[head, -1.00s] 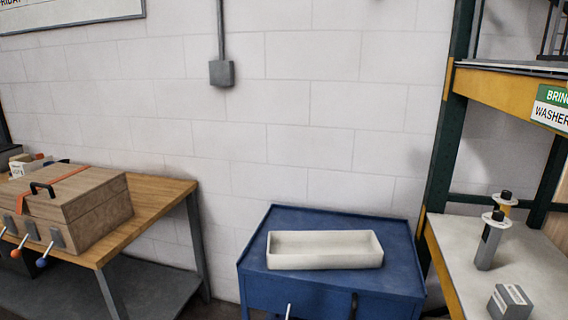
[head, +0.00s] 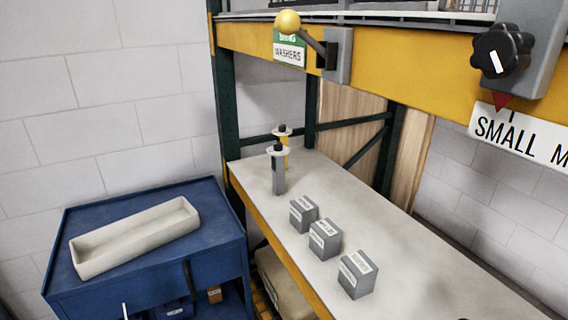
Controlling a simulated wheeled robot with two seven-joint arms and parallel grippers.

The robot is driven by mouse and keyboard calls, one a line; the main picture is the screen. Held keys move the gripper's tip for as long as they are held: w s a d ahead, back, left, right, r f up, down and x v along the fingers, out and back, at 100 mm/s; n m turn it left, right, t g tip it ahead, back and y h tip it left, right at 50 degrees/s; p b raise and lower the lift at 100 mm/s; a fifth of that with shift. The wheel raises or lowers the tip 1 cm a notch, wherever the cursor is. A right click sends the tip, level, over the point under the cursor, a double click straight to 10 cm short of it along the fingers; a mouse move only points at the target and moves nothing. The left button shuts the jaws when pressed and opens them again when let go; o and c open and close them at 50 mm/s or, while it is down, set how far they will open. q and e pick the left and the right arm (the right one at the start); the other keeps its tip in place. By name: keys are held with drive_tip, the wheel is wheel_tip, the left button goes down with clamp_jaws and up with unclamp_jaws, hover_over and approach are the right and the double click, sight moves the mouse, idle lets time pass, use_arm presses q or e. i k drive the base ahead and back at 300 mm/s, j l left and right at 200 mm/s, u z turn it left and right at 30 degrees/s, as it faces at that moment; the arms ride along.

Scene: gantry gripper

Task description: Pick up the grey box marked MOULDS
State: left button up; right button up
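Three small grey boxes with white labels stand in a row on the pale shelf top: a far box (head: 303,213), a middle box (head: 324,239) and a near box (head: 357,274). The label print is too small to read, so I cannot tell which is marked MOULDS. The boxes stand apart from one another. Neither of my grippers is in view.
Two posts with white discs (head: 279,170) stand behind the boxes. The shelf (head: 430,270) is clear to their right. A yellow beam (head: 400,58) with a lever and black knob (head: 502,50) hangs above. A blue cabinet (head: 150,275) with an empty cream tray (head: 135,238) stands left.

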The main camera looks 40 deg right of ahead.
sight(325, 237)
drive_tip(key=z, duration=1.55)
